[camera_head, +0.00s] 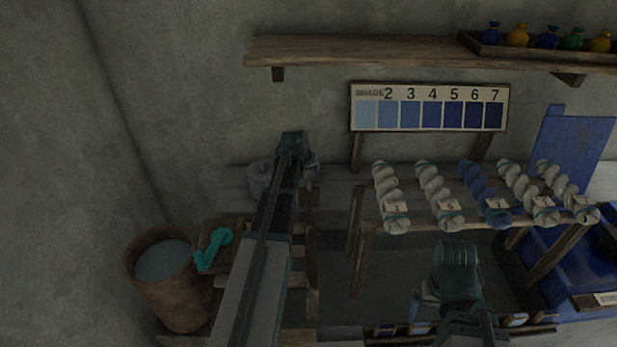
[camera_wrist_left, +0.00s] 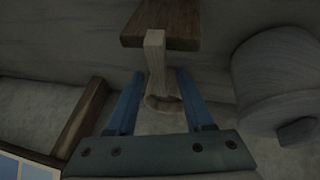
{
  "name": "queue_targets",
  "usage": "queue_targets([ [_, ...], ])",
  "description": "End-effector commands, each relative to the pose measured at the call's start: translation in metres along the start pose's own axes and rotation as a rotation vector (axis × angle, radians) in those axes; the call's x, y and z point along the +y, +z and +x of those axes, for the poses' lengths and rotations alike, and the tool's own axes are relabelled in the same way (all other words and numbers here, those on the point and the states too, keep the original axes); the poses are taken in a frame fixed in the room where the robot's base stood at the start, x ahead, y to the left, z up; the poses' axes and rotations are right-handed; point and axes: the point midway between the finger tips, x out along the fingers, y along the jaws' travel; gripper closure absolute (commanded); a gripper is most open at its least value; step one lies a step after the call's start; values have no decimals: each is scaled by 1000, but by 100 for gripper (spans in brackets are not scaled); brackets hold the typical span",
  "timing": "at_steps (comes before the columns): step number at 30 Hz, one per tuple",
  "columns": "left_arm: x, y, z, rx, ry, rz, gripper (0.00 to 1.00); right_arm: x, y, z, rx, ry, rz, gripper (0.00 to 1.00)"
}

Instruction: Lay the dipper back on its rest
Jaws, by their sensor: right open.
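My left gripper (camera_head: 297,158) is over the bench at the back, beside a grey pot; its fingertips are hard to make out in the head view. In the left wrist view my left gripper (camera_wrist_left: 160,85) has its fingers spread, with a gap on each side of a pale wooden piece (camera_wrist_left: 155,55). This piece looks like a handle, with a rounded, bowl-like wooden part (camera_wrist_left: 163,103) below it; it may be the dipper. A dark wooden block (camera_wrist_left: 160,30) stands at its far end, possibly the rest. My right gripper (camera_head: 428,300) is open at the lower middle, in front of the skein rack.
The grey pot (camera_head: 260,179) also shows close at the right of the left wrist view (camera_wrist_left: 285,85). A brown bucket (camera_head: 170,300) and a teal bent piece (camera_head: 216,247) are at lower left. A rack with several skeins (camera_head: 440,195) stands right, below a shade board (camera_head: 430,107).

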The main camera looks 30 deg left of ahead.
Motion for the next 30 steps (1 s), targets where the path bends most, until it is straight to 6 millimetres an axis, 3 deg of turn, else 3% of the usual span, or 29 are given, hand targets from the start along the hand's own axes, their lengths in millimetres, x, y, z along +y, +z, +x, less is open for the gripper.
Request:
queue_targets([
  [14,0,0,-12,0,0,0,48,1,1,-11,0,0,0,0],
  [20,1,-1,-37,0,0,-1,48,3,2,-34,0,0,0,0],
  [30,1,-1,-95,0,0,0,48,8,5,-86,0,0,0,0],
])
